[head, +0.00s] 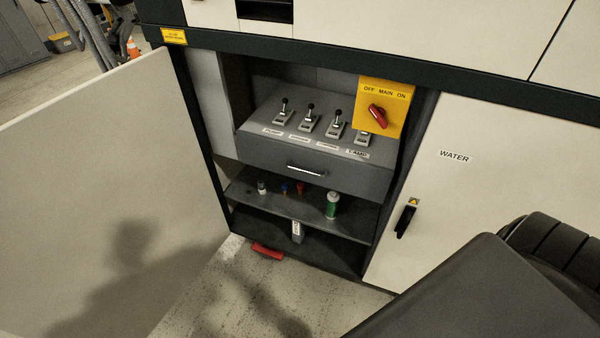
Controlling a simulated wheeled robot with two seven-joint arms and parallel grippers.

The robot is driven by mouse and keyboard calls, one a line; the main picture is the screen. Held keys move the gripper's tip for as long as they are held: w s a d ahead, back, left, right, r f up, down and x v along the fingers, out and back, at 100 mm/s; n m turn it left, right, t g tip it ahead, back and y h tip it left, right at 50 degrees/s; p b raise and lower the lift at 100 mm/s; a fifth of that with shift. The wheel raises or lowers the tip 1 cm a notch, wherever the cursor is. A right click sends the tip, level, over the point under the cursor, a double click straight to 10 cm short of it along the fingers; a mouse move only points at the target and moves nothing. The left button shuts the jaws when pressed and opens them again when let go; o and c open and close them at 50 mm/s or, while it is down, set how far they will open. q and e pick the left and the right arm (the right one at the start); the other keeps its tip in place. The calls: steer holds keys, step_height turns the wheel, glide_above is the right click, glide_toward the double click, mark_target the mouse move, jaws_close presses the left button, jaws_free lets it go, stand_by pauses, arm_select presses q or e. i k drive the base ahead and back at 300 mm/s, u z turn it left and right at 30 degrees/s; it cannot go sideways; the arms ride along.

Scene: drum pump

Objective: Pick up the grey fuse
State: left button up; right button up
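A small grey and white cylinder (262,187) stands at the left of the open cabinet's middle shelf; it looks like the grey fuse, but it is too small to be sure. To its right stand a small blue and orange piece (284,188) and a small red piece (300,188). A larger green cylinder with a pale top (332,205) stands further right on the same shelf. Neither of my grippers is in view. A dark part, probably of my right arm, fills the lower right corner.
Above the shelf (255,203) is a grey drawer (310,168) under several levers and a red main switch (379,116). A grey-white block (297,231) is in the lower compartment. A red object (267,251) lies at the cabinet's foot. An open door (100,200) stands left.

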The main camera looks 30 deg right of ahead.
mark_target(261, 182)
steer(key=z, duration=0.95)
steer(key=i, duration=0.8)
steer(key=z, duration=0.8)
